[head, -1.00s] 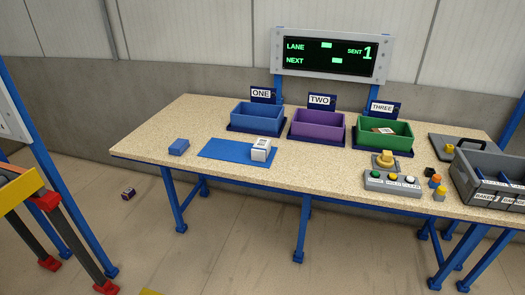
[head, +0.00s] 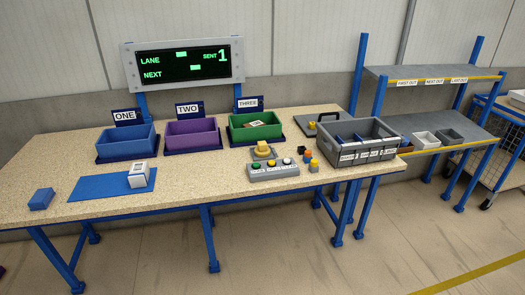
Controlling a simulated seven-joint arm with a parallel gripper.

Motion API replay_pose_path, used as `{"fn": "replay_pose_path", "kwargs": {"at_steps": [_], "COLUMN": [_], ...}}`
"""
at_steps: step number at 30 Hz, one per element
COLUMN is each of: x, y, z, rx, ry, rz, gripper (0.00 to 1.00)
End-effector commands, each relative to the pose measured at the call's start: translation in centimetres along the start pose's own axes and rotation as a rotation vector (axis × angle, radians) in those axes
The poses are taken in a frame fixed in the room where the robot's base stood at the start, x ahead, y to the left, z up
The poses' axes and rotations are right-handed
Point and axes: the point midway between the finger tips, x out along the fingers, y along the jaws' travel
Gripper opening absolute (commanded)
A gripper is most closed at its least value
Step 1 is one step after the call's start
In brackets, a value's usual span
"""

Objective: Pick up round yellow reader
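The round yellow reader (head: 263,150) appears to be the yellow rounded piece on a small grey base, on the table in front of the green bin. It sits just behind the grey button panel (head: 273,171), which has green, yellow and white buttons. Nothing holds the reader. A small yellow-topped piece (head: 314,164) stands to the right of the panel, beside small orange and black pieces (head: 306,154). My gripper is in neither head picture.
Blue (head: 127,149), purple (head: 191,141) and green (head: 255,134) bins line the table's back. A white box (head: 141,175) sits on a blue mat (head: 95,188), with a blue block (head: 41,199) to its left. A grey divided crate (head: 348,162) stands right; a shelf rack (head: 435,75) lies beyond.

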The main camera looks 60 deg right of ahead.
Motion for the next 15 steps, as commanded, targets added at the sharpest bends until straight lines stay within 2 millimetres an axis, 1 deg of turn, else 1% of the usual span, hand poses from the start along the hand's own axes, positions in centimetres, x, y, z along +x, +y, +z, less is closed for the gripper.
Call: {"fn": "replay_pose_path", "kwargs": {"at_steps": [3, 4, 15], "x": [0.00, 0.00, 0.00], "y": [0.00, 0.00, 0.00], "z": [0.00, 0.00, 0.00], "rx": [0.000, 0.000, 0.000], "ry": [0.000, 0.000, 0.000], "rz": [0.000, 0.000, 0.000], "gripper": [0.00, 0.02, 0.37]}}
